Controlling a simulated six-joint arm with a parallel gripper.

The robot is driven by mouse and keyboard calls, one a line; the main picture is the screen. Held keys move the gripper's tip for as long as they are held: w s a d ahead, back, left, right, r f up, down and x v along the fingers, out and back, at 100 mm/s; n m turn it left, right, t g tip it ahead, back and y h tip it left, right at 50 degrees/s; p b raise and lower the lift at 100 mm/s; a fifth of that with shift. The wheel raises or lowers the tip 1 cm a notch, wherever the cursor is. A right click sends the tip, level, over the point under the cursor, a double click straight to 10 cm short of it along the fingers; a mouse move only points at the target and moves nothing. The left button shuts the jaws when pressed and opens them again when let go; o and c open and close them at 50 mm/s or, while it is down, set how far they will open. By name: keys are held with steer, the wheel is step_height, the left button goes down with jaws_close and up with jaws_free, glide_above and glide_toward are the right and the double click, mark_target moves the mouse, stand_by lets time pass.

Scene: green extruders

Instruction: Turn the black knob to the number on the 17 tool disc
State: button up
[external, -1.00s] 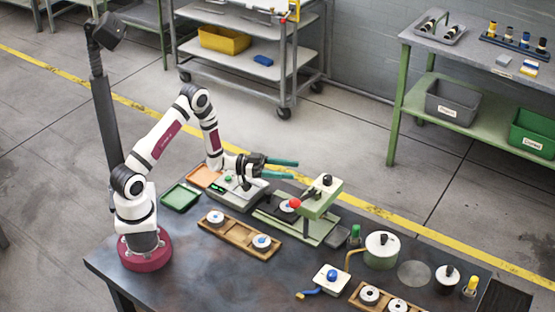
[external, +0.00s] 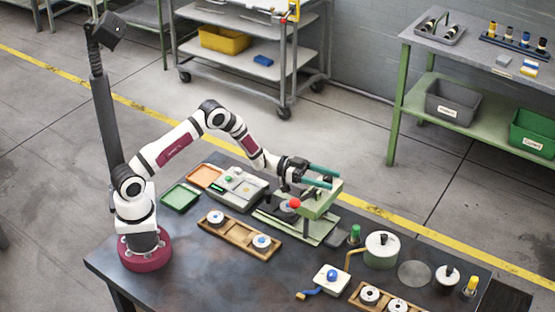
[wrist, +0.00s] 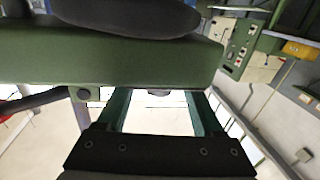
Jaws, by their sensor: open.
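The green extruder press (external: 318,207) stands at the back of the dark table, with a red ball on its lever. My gripper (external: 333,177) is open, its two teal fingers at the top of the press. The black knob on the press top is largely hidden by my gripper in the external view. In the wrist view a dark rounded part, probably this knob (wrist: 130,15), sits on the green block (wrist: 110,65), and my gripper (wrist: 160,98) has its fingertips hidden behind that block. A disc (external: 287,206) lies under the press. No number is legible.
A wooden tray (external: 236,237) with two white, blue-centred discs lies in front of the press. A grey-green device (external: 239,187) stands left of it. A green pot (external: 381,250), a bottle (external: 354,234) and a blue-knobbed box (external: 332,279) are at right. The front-left table is clear.

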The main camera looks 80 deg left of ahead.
steer(key=shift+w+d, duration=0.1)
steer(key=shift+w, duration=0.05)
jaws_close()
steer(key=n+t+y, duration=0.2)
steer(key=n+y, duration=0.1)
steer(key=y, duration=0.1)
steer(key=shift+d, duration=0.15)
steer(key=shift+n+t+y, duration=0.4)
steer(key=shift+n+y, duration=0.6)
steer(key=shift+y, duration=0.5)
jaws_free()
steer(key=shift+a, duration=0.2)
